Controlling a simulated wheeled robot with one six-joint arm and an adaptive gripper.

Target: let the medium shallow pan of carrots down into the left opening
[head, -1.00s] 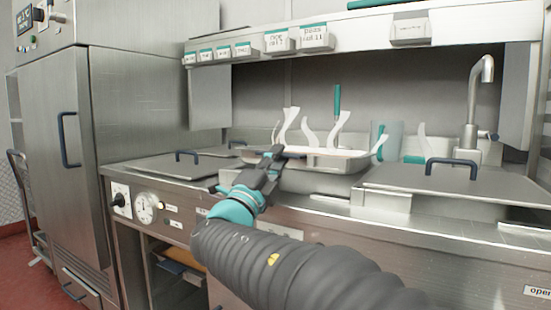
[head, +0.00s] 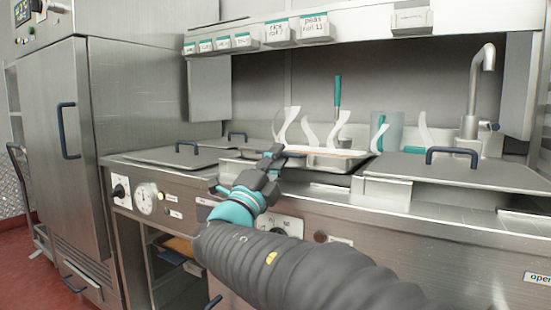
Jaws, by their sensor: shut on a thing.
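The medium shallow pan (head: 340,163) is a steel pan with a thin orange-pink line of contents just showing at its rim. It looks about level, low over the middle of the counter, between the left lid and the right lid. My gripper (head: 280,153) is shut on the pan's near left edge. The left opening lies under or behind the pan and is hidden, so I cannot tell whether the pan touches its rim.
A flat lid (head: 150,158) with a dark handle lies to the left, with another handle behind it. A clear jug (head: 387,130) and a tap (head: 475,95) are behind. A labelled shelf (head: 350,27) hangs above.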

